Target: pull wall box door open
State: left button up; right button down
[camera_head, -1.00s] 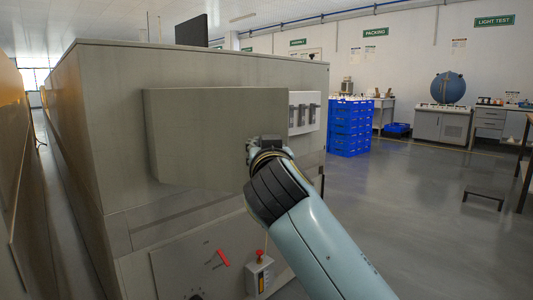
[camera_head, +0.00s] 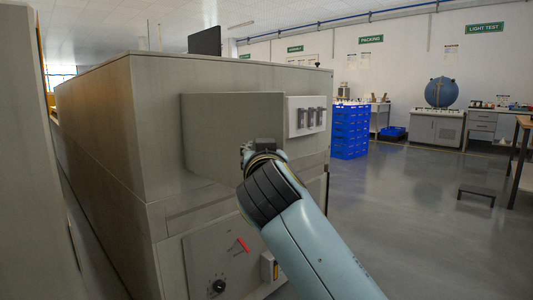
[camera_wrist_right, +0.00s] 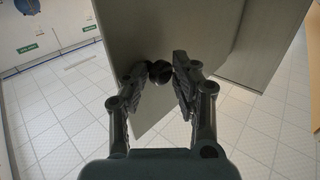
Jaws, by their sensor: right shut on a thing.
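The wall box door is a plain grey panel (camera_head: 228,125) in the middle of the head view, on the side of a large grey cabinet. In the right wrist view the grey door (camera_wrist_right: 145,35) fills the upper middle. A dark round knob (camera_wrist_right: 159,73) sits near its lower edge. My right gripper (camera_wrist_right: 160,76) has its two fingers on either side of this knob and is shut on it. In the head view my right gripper (camera_head: 247,152) is at the door's lower right, and my own wrist hides the knob. My left gripper is not in view.
A white panel with several grey switches (camera_head: 306,117) is right of the door. Below is a control plate with a red lever (camera_head: 243,244) and a black dial (camera_head: 219,286). Blue crates (camera_head: 350,131) stand behind. A low black stool (camera_head: 483,196) stands on open floor at right.

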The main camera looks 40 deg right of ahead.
jog(key=shift+w+a+r, duration=0.15)
jog(key=shift+w+r, duration=0.1)
jog(key=shift+r, duration=0.05)
jog(key=c, duration=1.4)
grip_release()
jog(key=shift+w+a, duration=0.1)
jog(key=shift+w, duration=0.1)
jog(key=shift+o, duration=1.3)
jog(key=shift+w+a+f, duration=0.15)
jog(key=shift+w+f, duration=0.05)
jog(key=shift+w, duration=0.15)
jog(key=shift+o, duration=0.4)
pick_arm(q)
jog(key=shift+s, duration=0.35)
pick_arm(e)
notch_tip(320, 180, up, 10)
jog(key=shift+s+f, duration=0.1)
